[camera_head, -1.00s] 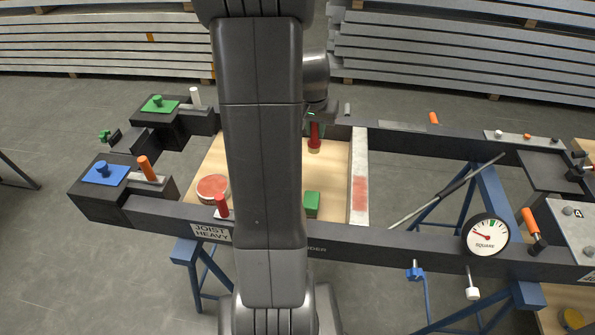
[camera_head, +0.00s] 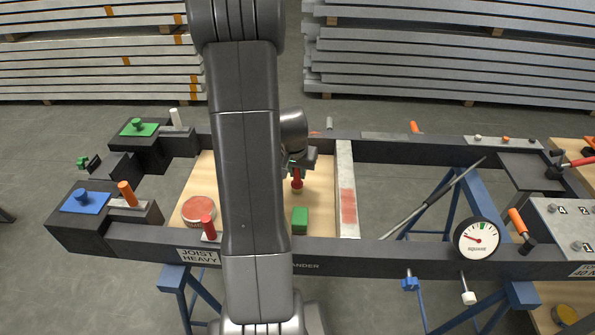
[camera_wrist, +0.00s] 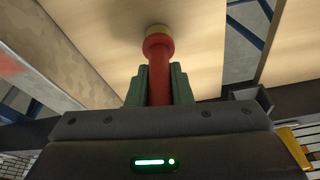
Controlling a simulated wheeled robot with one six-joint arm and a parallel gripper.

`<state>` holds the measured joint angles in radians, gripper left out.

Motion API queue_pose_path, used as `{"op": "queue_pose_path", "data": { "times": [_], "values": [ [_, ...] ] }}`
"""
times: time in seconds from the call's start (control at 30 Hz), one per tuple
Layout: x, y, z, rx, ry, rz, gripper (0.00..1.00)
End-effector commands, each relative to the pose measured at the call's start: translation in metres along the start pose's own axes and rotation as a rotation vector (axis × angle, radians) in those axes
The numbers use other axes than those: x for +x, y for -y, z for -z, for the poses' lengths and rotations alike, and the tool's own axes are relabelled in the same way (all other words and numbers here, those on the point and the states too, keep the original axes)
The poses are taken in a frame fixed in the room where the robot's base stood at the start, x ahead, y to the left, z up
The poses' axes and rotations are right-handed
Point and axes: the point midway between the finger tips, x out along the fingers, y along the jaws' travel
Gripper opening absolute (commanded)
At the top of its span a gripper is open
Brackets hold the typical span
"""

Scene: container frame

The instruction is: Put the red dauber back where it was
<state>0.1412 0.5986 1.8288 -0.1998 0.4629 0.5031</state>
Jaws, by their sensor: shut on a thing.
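The red dauber (camera_head: 297,181) is held by my gripper (camera_head: 297,166), tip downward, over the pale wooden board (camera_head: 320,190), behind the green block. In the wrist view the dauber (camera_wrist: 159,62) runs out from between the green fingers of my gripper (camera_wrist: 159,88), which are shut on its handle. Its pale round tip points at the wood. I cannot tell whether the tip touches the board. A round red pad (camera_head: 198,211) sits on the board's left part. Another red-handled piece (camera_head: 208,227) stands on a small plate at the front rail.
The green block (camera_head: 299,219) stands just in front of the dauber. A pale strip with red smears (camera_head: 347,200) borders the board on the right. Dark frame rails run behind and in front, the front one carrying a gauge (camera_head: 477,240). My arm hides the board's middle left.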

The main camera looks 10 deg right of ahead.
Motion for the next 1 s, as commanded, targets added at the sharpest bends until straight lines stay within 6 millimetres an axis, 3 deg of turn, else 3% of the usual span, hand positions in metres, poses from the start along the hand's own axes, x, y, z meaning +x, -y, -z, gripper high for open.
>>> {"op": "queue_pose_path", "data": {
  "times": [0.17, 0.2, 0.3, 0.73, 1.0],
  "values": [
    [0.004, 0.000, -0.001, 0.000, 0.000, 0.000, 0.00],
    [0.004, 0.000, -0.001, 0.000, 0.000, 0.000, 0.21],
    [0.003, 0.000, -0.001, 0.000, 0.000, 0.000, 0.41],
    [-0.005, 0.000, 0.001, 0.000, -0.002, 0.000, 0.41],
    [-0.052, 0.000, 0.002, 0.001, -0.005, 0.002, 0.41]
  ]
}}
